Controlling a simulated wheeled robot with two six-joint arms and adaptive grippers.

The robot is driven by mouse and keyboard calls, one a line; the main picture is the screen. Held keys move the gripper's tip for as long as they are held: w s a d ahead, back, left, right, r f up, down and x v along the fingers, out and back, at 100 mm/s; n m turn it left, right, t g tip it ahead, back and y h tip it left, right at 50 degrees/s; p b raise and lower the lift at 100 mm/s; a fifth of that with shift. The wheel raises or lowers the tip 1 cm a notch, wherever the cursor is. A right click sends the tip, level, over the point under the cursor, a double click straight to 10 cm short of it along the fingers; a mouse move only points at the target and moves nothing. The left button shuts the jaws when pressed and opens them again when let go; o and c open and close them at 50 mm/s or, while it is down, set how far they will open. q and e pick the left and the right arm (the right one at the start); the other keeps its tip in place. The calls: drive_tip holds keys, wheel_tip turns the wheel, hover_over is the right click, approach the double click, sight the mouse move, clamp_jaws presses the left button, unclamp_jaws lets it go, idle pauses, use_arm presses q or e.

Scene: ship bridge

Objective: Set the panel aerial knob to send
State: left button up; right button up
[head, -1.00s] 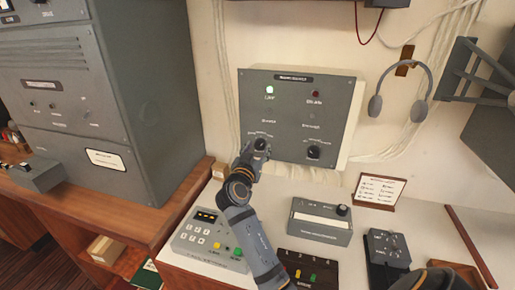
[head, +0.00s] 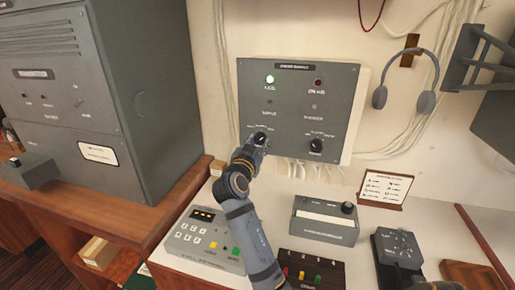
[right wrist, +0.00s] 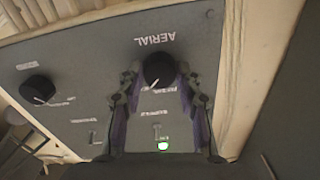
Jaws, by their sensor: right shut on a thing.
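The grey wall panel (head: 290,105) has a lit green lamp at upper left, a dark red lamp beside it and two black knobs below. The aerial knob (right wrist: 158,68) is the left one in the head view. Its label shows upside down in the right wrist view, and its white pointer is aimed at the lower left there. My right gripper (right wrist: 157,74) is shut on this knob, one finger on each side. In the head view my right gripper (head: 259,142) covers much of the knob. The small position markings are too blurred to read. My left gripper is not in view.
A second black knob (head: 316,146) is on the panel's right side. Below, the white desk holds a keypad box (head: 205,240), a grey box (head: 324,220) and a switch box (head: 398,247). A headset (head: 408,80) hangs at right. A grey cabinet (head: 90,120) stands at left.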

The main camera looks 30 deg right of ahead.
sight(261, 108)
drive_tip(key=o, duration=1.2)
wheel_tip(261, 108, up, 10)
drive_tip(key=shift+f, duration=0.1)
